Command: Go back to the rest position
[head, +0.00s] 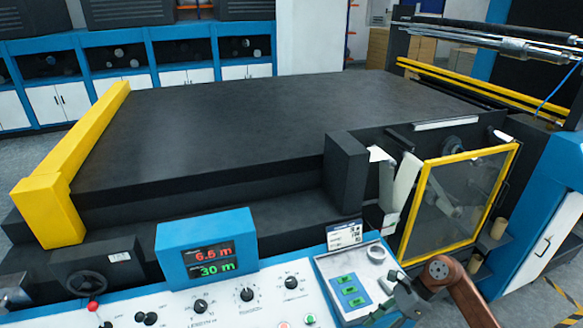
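My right gripper (384,302) is at the lower right, over the right end of the white control panel (290,305). Its brown arm link comes in from the bottom edge. The gripper is close to a plate with green buttons (348,290). Its fingers are seen at a slant, and their gap is not clear. I see nothing held in it.
The blue display box (206,250) stands on the panel, reading 6.5 m and 30 m. A yellow-framed clear guard (457,205) stands behind my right gripper. The large black machine bed (250,120) is bare.

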